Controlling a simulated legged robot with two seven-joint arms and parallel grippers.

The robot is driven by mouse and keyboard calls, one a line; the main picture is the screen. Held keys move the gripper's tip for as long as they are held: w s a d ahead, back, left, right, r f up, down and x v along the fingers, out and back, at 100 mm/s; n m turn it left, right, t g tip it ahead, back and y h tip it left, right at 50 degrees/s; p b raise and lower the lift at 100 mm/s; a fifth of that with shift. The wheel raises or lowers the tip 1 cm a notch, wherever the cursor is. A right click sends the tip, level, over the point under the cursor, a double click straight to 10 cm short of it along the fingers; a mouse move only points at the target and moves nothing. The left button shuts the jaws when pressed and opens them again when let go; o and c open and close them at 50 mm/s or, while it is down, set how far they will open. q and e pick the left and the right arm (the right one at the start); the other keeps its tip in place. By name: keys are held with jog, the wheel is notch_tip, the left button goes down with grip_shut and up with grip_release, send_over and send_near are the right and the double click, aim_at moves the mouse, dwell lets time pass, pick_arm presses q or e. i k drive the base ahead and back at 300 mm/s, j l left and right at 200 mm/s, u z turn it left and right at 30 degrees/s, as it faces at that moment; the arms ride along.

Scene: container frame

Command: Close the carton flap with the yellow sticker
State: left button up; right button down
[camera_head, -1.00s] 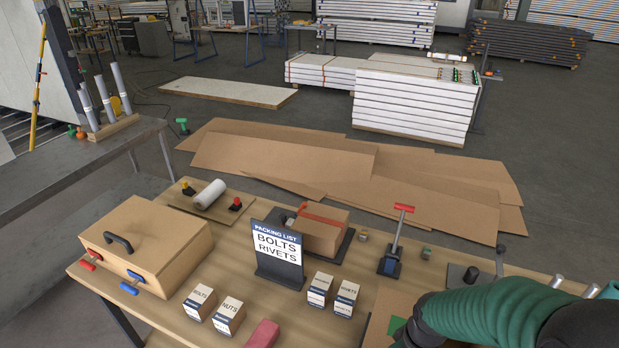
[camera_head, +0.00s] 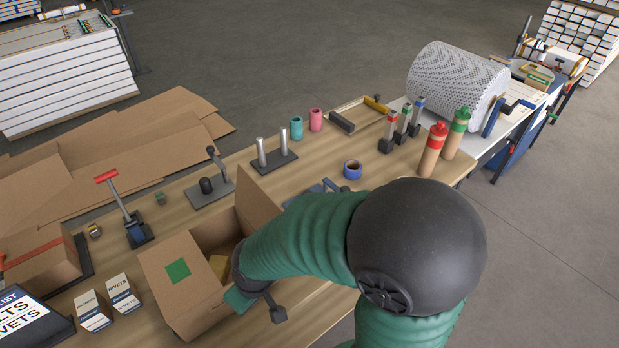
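The open brown carton (camera_head: 193,318) stands on the wooden table. Its left flap (camera_head: 165,252) bears a green sticker (camera_head: 178,271) and is folded outward. Another flap (camera_head: 256,203) stands up at the back, with no sticker visible on the side I see. I cannot make out a yellow sticker; my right arm hides the carton's right side. A small tan-yellow thing (camera_head: 218,267) shows inside the carton. My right gripper (camera_head: 258,306) is at the carton's near right edge, partly hidden by its own wrist; its finger opening and any contact are unclear. My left gripper is out of view.
A red-handled tool (camera_head: 125,210), a lever tool (camera_head: 210,183) and metal posts (camera_head: 272,153) stand behind the carton. Small labelled boxes (camera_head: 108,303) are at left.

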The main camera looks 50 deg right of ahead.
aim_at(254, 203)
jog(key=z, duration=1.25)
jog(key=l+z, duration=0.25)
jog(key=z, duration=0.15)
jog(key=k+l+z, duration=0.1)
jog(key=l+z, duration=0.3)
jog(key=j, duration=0.1)
